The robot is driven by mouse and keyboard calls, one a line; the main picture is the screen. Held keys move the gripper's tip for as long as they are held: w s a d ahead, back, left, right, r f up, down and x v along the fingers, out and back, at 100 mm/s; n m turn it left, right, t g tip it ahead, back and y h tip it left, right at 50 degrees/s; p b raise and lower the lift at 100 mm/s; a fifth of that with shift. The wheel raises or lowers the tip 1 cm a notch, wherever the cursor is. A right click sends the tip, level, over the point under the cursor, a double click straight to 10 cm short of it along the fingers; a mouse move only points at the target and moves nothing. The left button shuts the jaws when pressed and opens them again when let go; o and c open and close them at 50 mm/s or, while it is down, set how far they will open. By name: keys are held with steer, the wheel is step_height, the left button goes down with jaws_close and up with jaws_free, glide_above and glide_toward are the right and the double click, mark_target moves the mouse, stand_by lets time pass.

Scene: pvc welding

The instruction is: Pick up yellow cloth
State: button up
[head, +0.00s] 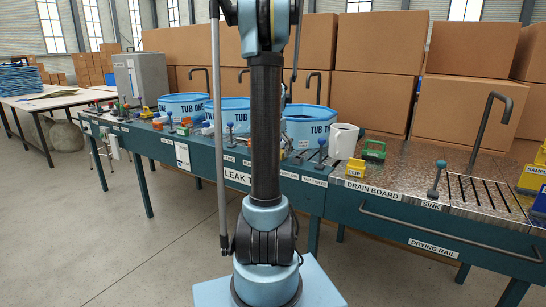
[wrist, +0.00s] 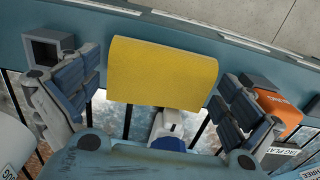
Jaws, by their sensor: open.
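The yellow cloth (wrist: 163,72) shows in the wrist view as a wide, slightly rounded yellow sheet, centred near the edge of the blue-green bench. My gripper (wrist: 155,98) is open, with one finger on each side of the cloth and a gap on both sides. I cannot tell how far above the cloth the fingers are. In the head view my arm stands in front of the bench middle, and I cannot make out my gripper or the cloth there.
In the wrist view an orange block (wrist: 277,108) lies by the right finger, and a white and blue item (wrist: 168,127) lies just below the cloth. In the head view blue tubs (head: 310,127), a white mug (head: 343,140) and a yellow clip (head: 355,168) stand along the bench.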

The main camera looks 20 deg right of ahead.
steer(key=c, duration=1)
steer(key=shift+r, duration=0.1)
step_height(320, 180, up, 10)
steer(key=shift+f, duration=0.1)
steer(key=shift+o, duration=0.7)
